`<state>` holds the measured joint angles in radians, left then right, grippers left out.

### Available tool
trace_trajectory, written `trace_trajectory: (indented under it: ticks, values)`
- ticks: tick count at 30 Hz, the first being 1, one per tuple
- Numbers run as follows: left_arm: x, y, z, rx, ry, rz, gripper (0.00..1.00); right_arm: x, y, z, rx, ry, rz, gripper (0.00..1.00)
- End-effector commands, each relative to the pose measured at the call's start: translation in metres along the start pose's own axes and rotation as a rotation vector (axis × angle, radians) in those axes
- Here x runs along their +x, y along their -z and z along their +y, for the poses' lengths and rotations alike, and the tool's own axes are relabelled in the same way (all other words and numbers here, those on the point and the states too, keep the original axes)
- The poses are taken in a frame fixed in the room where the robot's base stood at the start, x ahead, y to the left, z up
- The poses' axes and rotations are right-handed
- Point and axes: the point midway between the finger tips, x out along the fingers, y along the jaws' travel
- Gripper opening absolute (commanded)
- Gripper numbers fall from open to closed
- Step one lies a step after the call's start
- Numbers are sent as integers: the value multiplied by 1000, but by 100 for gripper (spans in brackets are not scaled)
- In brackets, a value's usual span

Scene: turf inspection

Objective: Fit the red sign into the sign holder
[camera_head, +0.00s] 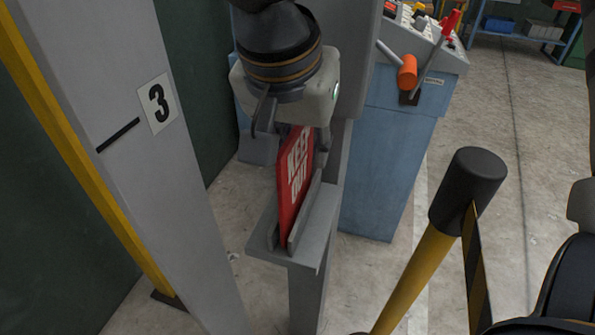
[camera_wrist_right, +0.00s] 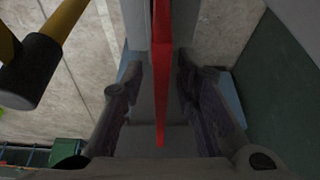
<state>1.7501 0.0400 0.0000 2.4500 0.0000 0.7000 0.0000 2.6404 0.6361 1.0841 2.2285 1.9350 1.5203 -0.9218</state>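The red sign (camera_head: 296,180), with white "KEEP OUT" lettering, stands on edge in the grey sign holder (camera_head: 318,225). Its lower part is between the holder's two upright plates. Whether it sits fully on the bottom is hidden. My right gripper (camera_head: 292,137) is above the sign, pointing down, with its fingers spread to either side of the sign's top. In the right wrist view, the sign (camera_wrist_right: 161,75) is a thin red strip between the fingers of my right gripper (camera_wrist_right: 160,78), with gaps on both sides. My left gripper is not in view.
A grey post (camera_head: 185,200) marked 3, with a yellow edge, stands at left. A blue console (camera_head: 390,150) with an orange-handled lever (camera_head: 407,72) is behind the holder. A yellow post with a black cap (camera_head: 468,190) stands at right. Concrete floor shows between them.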

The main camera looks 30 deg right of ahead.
Motion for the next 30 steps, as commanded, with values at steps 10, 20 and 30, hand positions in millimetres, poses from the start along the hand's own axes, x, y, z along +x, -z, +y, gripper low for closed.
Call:
trace_trajectory:
  ticks: [10, 20, 30]
  values:
    - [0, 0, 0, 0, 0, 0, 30, 0, 0, 0, 0, 0, 0, 0]
    - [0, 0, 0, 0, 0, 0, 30, 0, 0, 0, 0, 1, 0, 0]
    - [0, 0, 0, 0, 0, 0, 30, -48, 14, 7, 3, 6, 3, 0]
